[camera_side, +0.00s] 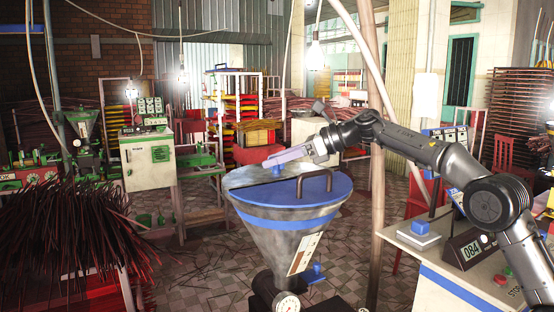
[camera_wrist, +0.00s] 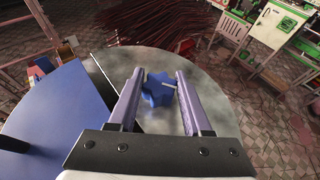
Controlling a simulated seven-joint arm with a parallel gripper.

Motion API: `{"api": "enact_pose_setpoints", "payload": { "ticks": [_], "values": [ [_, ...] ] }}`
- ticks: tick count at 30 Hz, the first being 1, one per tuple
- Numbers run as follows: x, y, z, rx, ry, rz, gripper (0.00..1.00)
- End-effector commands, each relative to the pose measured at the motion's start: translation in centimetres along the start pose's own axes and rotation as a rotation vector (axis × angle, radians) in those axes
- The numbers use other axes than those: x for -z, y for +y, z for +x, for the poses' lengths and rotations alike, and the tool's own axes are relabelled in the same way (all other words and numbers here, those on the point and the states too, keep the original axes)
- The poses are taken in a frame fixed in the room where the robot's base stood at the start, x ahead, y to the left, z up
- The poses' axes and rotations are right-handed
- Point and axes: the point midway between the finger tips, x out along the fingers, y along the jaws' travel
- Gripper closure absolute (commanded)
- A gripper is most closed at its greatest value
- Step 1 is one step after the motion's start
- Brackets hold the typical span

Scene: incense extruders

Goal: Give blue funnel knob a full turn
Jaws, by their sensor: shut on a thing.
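The blue funnel knob (camera_wrist: 158,89) is a lobed star-shaped knob on the funnel's top, on the grey part beside the blue lid. In the wrist view it sits between the two fingers of my gripper (camera_wrist: 160,85), near their tips. In the side view my gripper (camera_side: 268,163) reaches in from the right above the funnel's far left, with a bit of the knob (camera_side: 277,171) showing below the fingers. My gripper is shut on the knob. The grey metal funnel (camera_side: 290,240) has a blue band, and its blue lid (camera_side: 310,190) covers part of the top.
A dark handle (camera_side: 315,180) stands on the lid. A gauge (camera_side: 287,305) sits at the funnel's base. Red incense bundles (camera_side: 60,240) fill the left. A pole (camera_side: 377,220) stands behind the funnel.

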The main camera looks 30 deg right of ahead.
Motion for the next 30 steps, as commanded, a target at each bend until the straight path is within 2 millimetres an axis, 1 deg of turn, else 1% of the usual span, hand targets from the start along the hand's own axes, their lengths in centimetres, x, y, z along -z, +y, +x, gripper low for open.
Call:
{"api": "enact_pose_setpoints", "payload": {
  "ticks": [5, 11, 21, 30],
  "values": [
    [0.02, 0.01, -0.01, 0.009, 0.000, 0.004, 1.00],
    [-0.08, 0.19, -0.04, 0.066, 0.000, 0.027, 1.00],
    [-0.09, 0.25, 0.03, 0.272, -0.001, 0.111, 1.00],
    [-0.13, 0.19, 0.06, 0.404, -0.002, 0.164, 1.00]
  ]
}}
